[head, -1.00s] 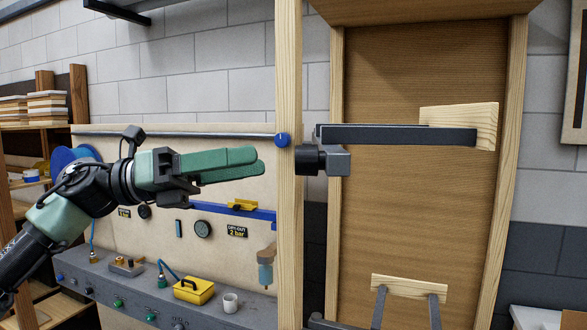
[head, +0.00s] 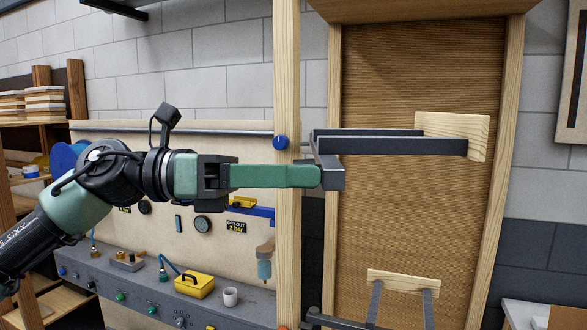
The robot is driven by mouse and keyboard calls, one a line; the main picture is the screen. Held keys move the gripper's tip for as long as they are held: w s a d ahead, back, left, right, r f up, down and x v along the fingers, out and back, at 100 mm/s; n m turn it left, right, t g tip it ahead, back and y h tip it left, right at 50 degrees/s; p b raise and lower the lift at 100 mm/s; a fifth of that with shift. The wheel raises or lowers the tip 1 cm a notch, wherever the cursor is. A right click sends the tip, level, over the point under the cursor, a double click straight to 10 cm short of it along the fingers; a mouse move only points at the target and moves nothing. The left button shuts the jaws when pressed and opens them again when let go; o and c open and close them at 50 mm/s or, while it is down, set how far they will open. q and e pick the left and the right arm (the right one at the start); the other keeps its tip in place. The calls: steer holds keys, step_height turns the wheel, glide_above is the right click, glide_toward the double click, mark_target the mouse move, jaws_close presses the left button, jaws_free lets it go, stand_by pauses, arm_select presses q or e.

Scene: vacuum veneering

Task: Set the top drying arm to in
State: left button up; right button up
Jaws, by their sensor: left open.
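The top drying arm (head: 398,149) is a dark grey forked bar with two near-level rails. It reaches right across the brown panel, and a pale wooden block (head: 465,140) sits at its right end. The left end of the arm is a grey crosspiece beside the wooden post (head: 286,80). My left gripper (head: 318,177) is open, with green fingers pointing right across the post. Its fingertips overlap the crosspiece in the head view; I cannot tell whether they touch it. The fingers hide part of the arm's mount. My right gripper is not in view.
A second, lower arm (head: 376,302) with a pale wooden block stands below. A blue knob (head: 280,142) is on the post. Behind my left arm are a board with gauges and a grey bench with a yellow box (head: 195,285) and a white cup (head: 230,297).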

arm_select(q)
jaws_close()
stand_by(1.4)
